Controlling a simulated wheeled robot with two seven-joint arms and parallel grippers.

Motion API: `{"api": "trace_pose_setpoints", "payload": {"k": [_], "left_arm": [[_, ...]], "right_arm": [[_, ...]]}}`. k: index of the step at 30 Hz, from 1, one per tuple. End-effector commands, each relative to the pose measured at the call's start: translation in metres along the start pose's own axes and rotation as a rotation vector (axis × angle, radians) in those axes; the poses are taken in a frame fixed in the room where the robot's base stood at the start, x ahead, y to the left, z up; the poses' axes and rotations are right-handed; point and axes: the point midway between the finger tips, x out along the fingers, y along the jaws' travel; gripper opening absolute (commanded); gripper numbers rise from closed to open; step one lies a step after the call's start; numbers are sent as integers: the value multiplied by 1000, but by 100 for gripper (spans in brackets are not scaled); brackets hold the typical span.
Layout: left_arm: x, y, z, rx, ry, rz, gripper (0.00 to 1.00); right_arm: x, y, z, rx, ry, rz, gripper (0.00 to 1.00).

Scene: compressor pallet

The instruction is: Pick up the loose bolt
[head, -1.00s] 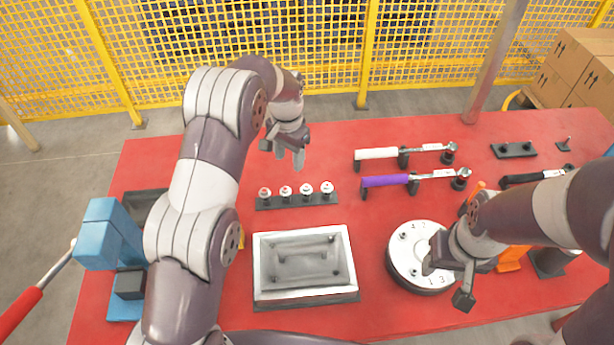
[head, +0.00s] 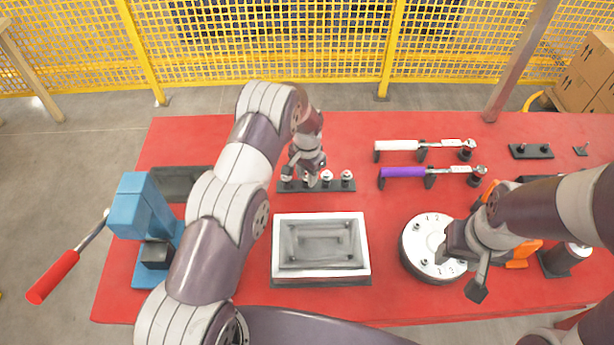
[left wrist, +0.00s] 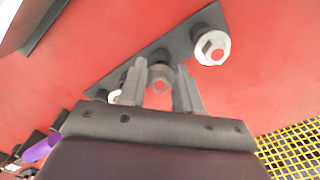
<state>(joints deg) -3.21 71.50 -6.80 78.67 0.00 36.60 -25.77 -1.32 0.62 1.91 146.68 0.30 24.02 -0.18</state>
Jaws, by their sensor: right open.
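A dark rack (head: 353,187) holds a row of upright bolts with pale, flanged heads, including one at its right end (head: 347,176). My left gripper (head: 308,181) is low over the rack and partly hides the row. In the left wrist view its two fingers (left wrist: 160,92) are apart, with one bolt head (left wrist: 160,76) between or just beyond them; contact cannot be told. Another bolt head (left wrist: 211,48) stands clear to the right. My right gripper (head: 462,268) is open and empty above the numbered round disc (head: 419,233). Which bolt is the loose one cannot be told.
A pale rectangular housing (head: 281,255) stands in front of the rack. A white-handled wrench (head: 400,146) and a purple-handled wrench (head: 402,172) lie on stands to its right. A blue press (head: 133,215) with a red lever is at left. The red table (head: 230,140) is clear behind.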

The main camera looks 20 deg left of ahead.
Motion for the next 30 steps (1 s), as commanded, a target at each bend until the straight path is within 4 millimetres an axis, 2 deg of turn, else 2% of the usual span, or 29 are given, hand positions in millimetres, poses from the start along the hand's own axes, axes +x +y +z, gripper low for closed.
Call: {"api": "trace_pose_setpoints", "payload": {"k": [1, 2, 13, 20, 30], "left_arm": [[0, 0, 0, 0, 0, 0, 13], [0, 0, 0, 0, 0, 0, 6], [-5, 0, 0, 0, 1, 0, 6], [-37, 0, -1, 0, 3, -2, 6], [-85, 78, 1, 4, 2, -1, 6]], "right_arm": [[0, 0, 0, 0, 0, 0, 53], [0, 0, 0, 0, 0, 0, 53], [2, 0, 0, 0, 0, 0, 53], [15, 0, 2, 0, 0, 0, 53], [34, 0, 4, 0, 0, 0, 53]]}}
